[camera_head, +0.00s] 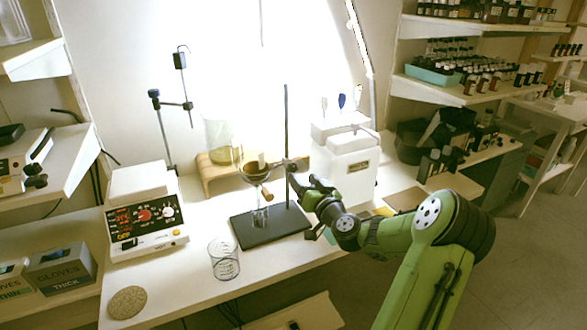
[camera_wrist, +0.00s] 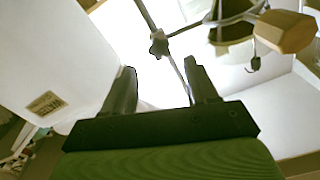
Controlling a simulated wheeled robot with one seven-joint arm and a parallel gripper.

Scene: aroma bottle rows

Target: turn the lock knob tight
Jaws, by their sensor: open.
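A dark upright stand rod (camera_head: 287,125) rises from a black base plate (camera_head: 270,226) on the bench. A dark clamp holding a ring is fixed to the rod, and its small star-shaped lock knob (camera_wrist: 158,44) shows in the wrist view, ahead of my fingertips. In the head view the knob area (camera_head: 292,165) is small and partly blends with my gripper. My gripper (camera_wrist: 157,82) is open and empty, its two fingers apart. In the head view my gripper (camera_head: 298,186) is just right of the rod, slightly below the clamp. I see no contact with the knob.
The ring (camera_wrist: 232,22) carries a bowl beside a wooden handle (camera_wrist: 285,31). A white labelled box (camera_head: 345,165) stands close behind my gripper. A glass beaker (camera_head: 224,260) and a white control unit (camera_head: 146,215) stand to the left. Bench room is clear around the beaker.

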